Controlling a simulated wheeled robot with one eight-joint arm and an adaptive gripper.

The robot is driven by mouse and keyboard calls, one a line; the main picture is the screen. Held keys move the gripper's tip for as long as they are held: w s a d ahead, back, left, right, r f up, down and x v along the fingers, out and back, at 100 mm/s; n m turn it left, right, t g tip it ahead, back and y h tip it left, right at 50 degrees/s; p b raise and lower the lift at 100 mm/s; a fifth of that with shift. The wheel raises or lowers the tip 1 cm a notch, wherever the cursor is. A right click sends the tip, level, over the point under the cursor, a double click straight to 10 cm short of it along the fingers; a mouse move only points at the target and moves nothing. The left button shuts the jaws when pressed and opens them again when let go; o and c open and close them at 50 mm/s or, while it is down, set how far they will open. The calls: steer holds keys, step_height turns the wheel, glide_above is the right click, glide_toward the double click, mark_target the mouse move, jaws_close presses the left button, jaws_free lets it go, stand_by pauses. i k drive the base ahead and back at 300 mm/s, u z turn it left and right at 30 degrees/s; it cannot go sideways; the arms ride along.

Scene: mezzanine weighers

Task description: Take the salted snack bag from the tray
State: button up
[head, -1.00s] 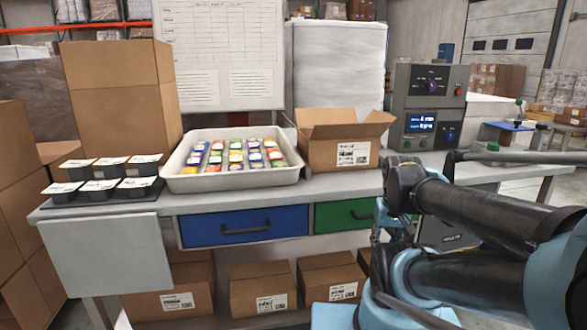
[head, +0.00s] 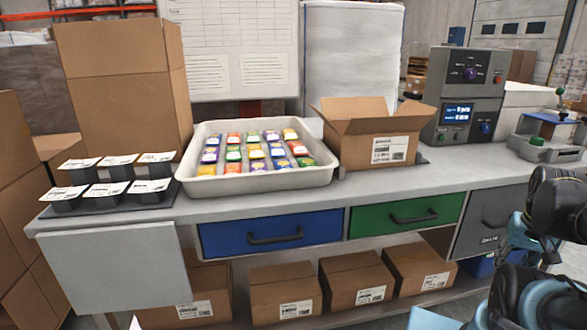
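A white tray (head: 262,183) sits on the grey bench. Several small snack bags (head: 255,152) lie in it in rows, in yellow, orange, green, blue and purple with pale labels. The labels are too small to read, so I cannot tell which bag is the salted one. My arm shows at the lower right edge, well apart from the tray. My gripper is not in view.
Black tubs (head: 118,172) with white labels stand left of the tray. An open cardboard box (head: 360,154) stands right of it, then a grey control unit (head: 468,90). A tall carton (head: 128,85) stands behind the tubs. The bench front has a blue drawer (head: 272,232) and a green drawer (head: 408,215).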

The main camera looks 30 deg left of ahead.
mark_target(279, 164)
steer(key=k, duration=1.45)
steer(key=u, duration=0.8)
steer(key=i, duration=1)
steer(key=u, duration=0.05)
